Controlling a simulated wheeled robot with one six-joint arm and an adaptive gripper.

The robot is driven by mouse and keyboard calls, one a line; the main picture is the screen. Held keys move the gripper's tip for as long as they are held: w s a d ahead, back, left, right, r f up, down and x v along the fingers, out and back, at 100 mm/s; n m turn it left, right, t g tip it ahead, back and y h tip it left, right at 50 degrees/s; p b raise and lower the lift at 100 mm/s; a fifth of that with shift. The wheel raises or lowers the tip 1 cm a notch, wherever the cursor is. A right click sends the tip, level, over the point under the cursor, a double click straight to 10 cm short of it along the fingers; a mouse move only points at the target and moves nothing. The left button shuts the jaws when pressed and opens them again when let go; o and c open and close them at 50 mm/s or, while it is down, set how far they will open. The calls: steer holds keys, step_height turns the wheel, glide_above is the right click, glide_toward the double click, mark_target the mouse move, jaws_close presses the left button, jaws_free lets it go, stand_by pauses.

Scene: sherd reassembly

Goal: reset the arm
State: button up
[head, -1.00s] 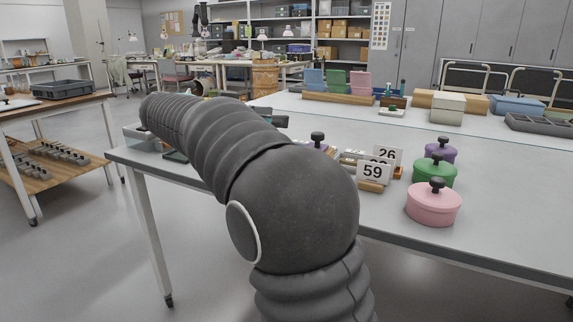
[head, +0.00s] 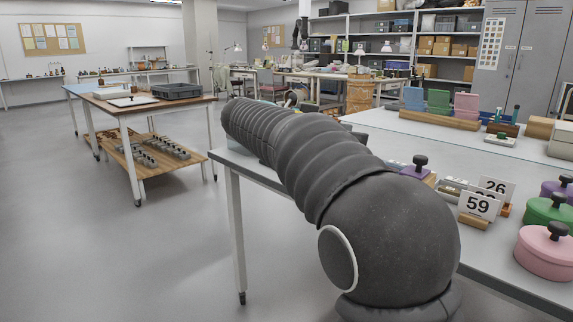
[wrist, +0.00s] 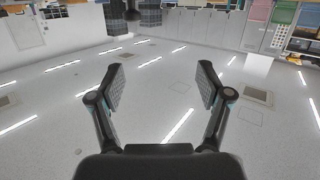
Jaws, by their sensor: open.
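My gripper (wrist: 162,80) shows in the wrist view with its two fingers spread wide apart and nothing between them. Beyond the fingers is a pale surface with bright light strips, which looks like the ceiling seen upside down. In the head view my dark ribbed arm reaches away to the upper left over the near corner of the grey worktable (head: 500,262). My gripper cannot be made out in the head view.
A wooden-topped table (head: 134,107) with a grey tray (head: 178,91) stands left. Open floor (head: 95,240) lies between.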

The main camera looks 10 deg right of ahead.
steer(key=s+d+f+n+t+y+p, duration=0.15)
steer(key=s+d+f+n+y, duration=0.25)
steer(key=s+f+n+y, duration=0.55)
steer(key=s+a+f+n+t+y, duration=0.2)
steer(key=s+a+f+n+y, duration=0.1)
steer(key=s+f, duration=0.4)
steer(key=s+a+f+n+t+y+p, duration=0.1)
steer(key=s+a+f+n+t+y, duration=0.1)
steer(key=s+a+f, duration=0.4)
steer(key=s+f+n+y, duration=0.1)
steer(key=s+n, duration=0.1)
steer(key=s, duration=0.3)
steer(key=shift+n, duration=0.35)
steer(key=shift+s+y, duration=0.1)
steer(key=shift+y, duration=0.15)
